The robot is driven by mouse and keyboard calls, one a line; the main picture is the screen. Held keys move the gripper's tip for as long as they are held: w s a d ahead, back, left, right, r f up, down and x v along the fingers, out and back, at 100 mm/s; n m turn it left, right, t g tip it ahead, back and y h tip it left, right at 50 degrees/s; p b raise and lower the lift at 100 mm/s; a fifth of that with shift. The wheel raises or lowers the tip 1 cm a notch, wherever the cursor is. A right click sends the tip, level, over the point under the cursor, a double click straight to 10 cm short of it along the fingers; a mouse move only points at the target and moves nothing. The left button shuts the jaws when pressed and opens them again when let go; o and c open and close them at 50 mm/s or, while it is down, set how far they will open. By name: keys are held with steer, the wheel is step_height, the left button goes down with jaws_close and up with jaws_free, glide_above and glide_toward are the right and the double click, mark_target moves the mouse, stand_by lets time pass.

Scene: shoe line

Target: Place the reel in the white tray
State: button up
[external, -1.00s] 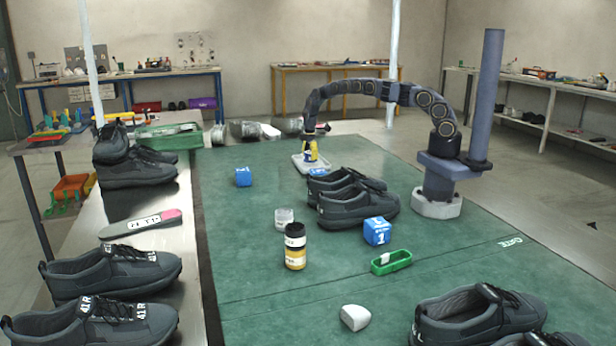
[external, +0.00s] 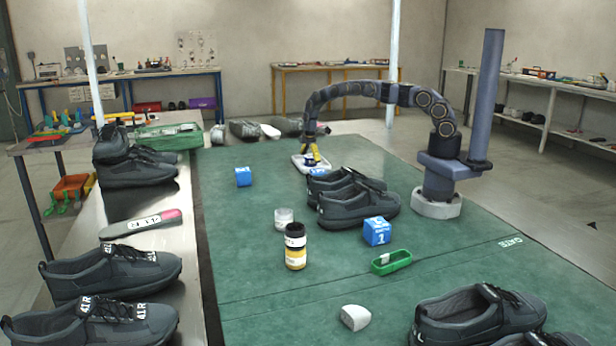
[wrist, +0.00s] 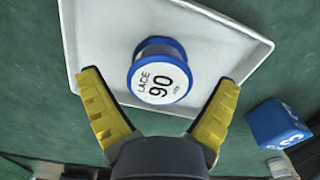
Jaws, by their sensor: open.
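The reel (wrist: 158,88) is a blue spool with a white label reading "LACE 90". It sits inside the white tray (wrist: 215,33), seen from above in the wrist view. My gripper (wrist: 160,78) is open, with its yellow fingers apart on either side of the reel and not touching it. In the external view my gripper (external: 312,158) is low over the white tray (external: 299,164) at the far end of the green table; the reel is mostly hidden there by the fingers.
A blue cube (wrist: 278,122) lies just outside the tray, also seen in the external view (external: 317,172). Dark shoes (external: 357,208) stand in front of the tray. Another blue cube (external: 243,176) lies to the left.

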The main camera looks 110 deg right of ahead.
mark_target(310, 156)
step_height(310, 156, up, 12)
steer(key=w+a+r+y, duration=0.1)
steer(key=w+a+r, duration=0.35)
steer(key=a, duration=0.35)
steer(key=w+a+r, duration=0.4)
steer(key=w+a, duration=0.2)
steer(key=a, duration=0.2)
steer(key=a+r+n+y, duration=0.1)
steer(key=a+r, duration=0.3)
steer(key=a, duration=0.4)
steer(key=a+r, duration=0.3)
steer(key=a, duration=0.5)
steer(key=s+a+r+g, duration=0.1)
steer(key=s+a+r, duration=0.3)
steer(key=s+a, duration=0.85)
steer(key=s+a+f+m+h, duration=0.2)
steer(key=s+a, duration=0.3)
steer(key=s, duration=0.7)
steer(key=shift+s+a+f+m+g, duration=0.2)
steer(key=shift+s+f+m+g, duration=0.2)
steer(key=shift+m, duration=0.2)
